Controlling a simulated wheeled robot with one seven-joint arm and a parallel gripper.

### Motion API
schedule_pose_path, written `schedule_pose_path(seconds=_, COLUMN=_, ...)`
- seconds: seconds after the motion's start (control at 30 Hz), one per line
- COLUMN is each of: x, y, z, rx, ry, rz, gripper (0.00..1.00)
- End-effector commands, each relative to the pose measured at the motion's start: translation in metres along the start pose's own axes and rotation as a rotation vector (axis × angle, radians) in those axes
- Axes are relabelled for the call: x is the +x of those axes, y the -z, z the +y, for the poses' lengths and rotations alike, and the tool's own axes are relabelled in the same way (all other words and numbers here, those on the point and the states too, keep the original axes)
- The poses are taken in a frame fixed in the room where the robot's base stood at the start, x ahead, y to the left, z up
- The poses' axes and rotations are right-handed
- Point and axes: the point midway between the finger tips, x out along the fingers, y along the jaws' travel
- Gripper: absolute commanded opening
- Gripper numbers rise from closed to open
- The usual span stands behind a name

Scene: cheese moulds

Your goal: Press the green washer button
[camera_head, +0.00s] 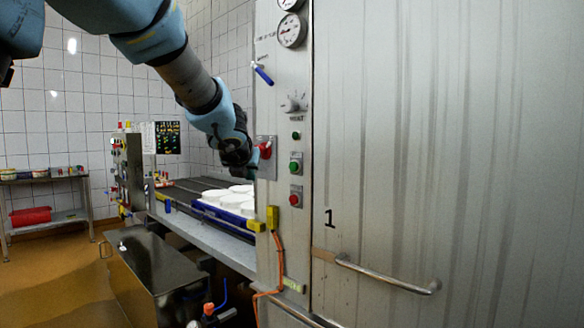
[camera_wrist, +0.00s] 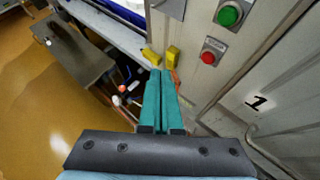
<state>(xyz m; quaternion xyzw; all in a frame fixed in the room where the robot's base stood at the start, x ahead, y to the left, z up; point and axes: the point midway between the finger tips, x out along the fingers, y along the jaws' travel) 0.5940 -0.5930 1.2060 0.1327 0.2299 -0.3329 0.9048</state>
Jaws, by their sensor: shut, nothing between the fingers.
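The green button (camera_head: 294,167) sits on a small plate on the washer's narrow steel front panel, above a red button (camera_head: 295,198). In the wrist view the green button (camera_wrist: 228,15) is at the top right, with the red button (camera_wrist: 208,58) below it. My gripper (camera_head: 253,170) is left of the green button in the head view and apart from it. In the wrist view my gripper's teal fingers (camera_wrist: 160,74) lie together, with nothing between them, pointing below and left of both buttons. The fingertips are partly hidden in the head view.
A red rotary switch (camera_head: 265,149) is beside my gripper. A blue-handled valve (camera_head: 263,74) and a gauge (camera_head: 291,31) are above. Yellow connectors (camera_head: 272,217) and an orange cable are below. A conveyor (camera_head: 205,232) with white moulds is behind; a washer door (camera_head: 430,150) with a handle is right.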

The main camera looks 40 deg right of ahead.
Motion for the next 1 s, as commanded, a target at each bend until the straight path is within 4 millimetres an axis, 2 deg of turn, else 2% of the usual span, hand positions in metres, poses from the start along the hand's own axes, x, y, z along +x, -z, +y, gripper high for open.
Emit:
schedule_pose_path(seconds=0.03, x=-0.001, y=-0.007, z=-0.010, rx=0.054, ry=0.014, rz=-0.014, gripper=0.00)
schedule_pose_path(seconds=0.2, x=-0.003, y=-0.017, z=-0.023, rx=0.149, ry=0.032, rz=-0.038, gripper=0.00)
schedule_pose_path(seconds=0.63, x=-0.001, y=-0.019, z=-0.025, rx=0.155, ry=0.033, rz=-0.038, gripper=0.00)
schedule_pose_path(seconds=1.0, x=0.026, y=-0.039, z=-0.051, rx=0.156, ry=0.033, rz=-0.038, gripper=0.00)
